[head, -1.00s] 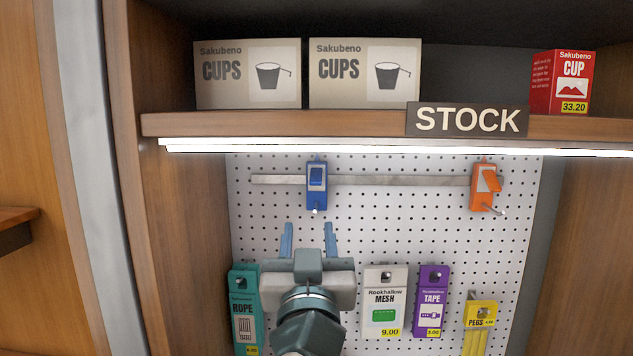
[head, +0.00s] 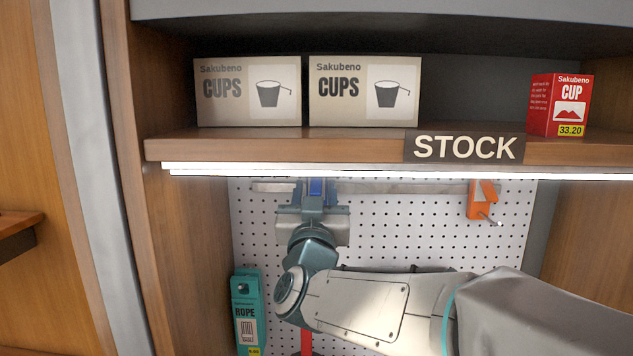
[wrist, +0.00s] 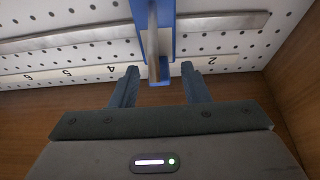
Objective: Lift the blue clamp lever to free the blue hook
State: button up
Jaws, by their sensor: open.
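The blue hook (head: 316,187) sits on the metal rail of the pegboard, just under the shelf. My gripper and wrist hide most of it in the head view. In the wrist view the blue hook (wrist: 165,40) stands upright at the middle, with a grey rod in front of it. Its lower blue end lies between and just beyond my gripper's fingertips (wrist: 160,72). My gripper (head: 314,202) is open, one finger on each side, with a gap showing at both sides. I cannot make out the clamp lever's position now.
The rail (head: 400,188) runs right to an orange hook (head: 482,198) with a jutting prong. The shelf (head: 280,143) with its light strip is close above my gripper. A teal rope package (head: 248,310) hangs lower left. My arm covers the lower middle.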

jog(key=shift+w+r, duration=0.2)
jog(key=shift+w, duration=0.2)
